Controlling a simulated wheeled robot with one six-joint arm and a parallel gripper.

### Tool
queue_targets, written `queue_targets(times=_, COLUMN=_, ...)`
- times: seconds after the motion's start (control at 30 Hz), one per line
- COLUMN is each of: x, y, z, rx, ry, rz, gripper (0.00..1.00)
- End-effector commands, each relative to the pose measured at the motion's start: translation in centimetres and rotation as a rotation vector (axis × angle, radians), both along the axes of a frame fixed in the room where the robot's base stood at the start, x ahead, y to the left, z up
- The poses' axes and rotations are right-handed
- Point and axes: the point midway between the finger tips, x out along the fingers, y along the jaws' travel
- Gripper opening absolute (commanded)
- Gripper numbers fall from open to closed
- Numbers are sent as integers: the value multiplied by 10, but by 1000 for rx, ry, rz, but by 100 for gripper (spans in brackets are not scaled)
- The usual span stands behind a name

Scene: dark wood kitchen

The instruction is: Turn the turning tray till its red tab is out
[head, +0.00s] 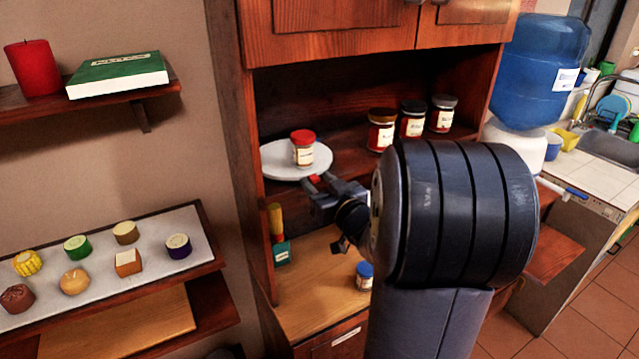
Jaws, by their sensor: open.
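The turning tray (270,160) is a white round disc on the shelf of the dark wood cabinet. A jar with a red lid (303,148) stands on it. The red tab (315,180) shows at the tray's front edge, facing out of the cabinet. My gripper (313,186) is open at that edge, with its fingers close to the tab. I cannot tell whether they touch it. My arm hides part of the cabinet to the right.
Below, a blue-lidded jar (364,276) and a green brush-like tool (281,250) are on the counter (310,300). A blue water bottle (540,65) stands at the right.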

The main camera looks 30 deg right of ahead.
Motion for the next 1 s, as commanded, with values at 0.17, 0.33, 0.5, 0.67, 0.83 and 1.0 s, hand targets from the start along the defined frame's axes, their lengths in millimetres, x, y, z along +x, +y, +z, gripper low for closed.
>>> queue_targets(times=0.17, x=-19, y=-2, z=-1, rx=-1, ry=-2, rz=-3, gripper=42)
queue_targets(times=0.33, x=-52, y=-3, z=-1, rx=-3, ry=-2, rz=-5, gripper=42)
queue_targets(times=0.5, x=-83, y=-4, z=-1, rx=-2, ry=-1, rz=-6, gripper=42)
queue_targets(times=0.67, x=-99, y=-5, z=0, rx=-1, ry=-2, rz=-4, gripper=42)
queue_targets(times=0.83, x=-106, y=-4, z=0, rx=0, ry=-1, rz=-1, gripper=42)
queue_targets(times=1.0, x=-107, y=-4, z=0, rx=0, ry=-1, rz=0, gripper=42)
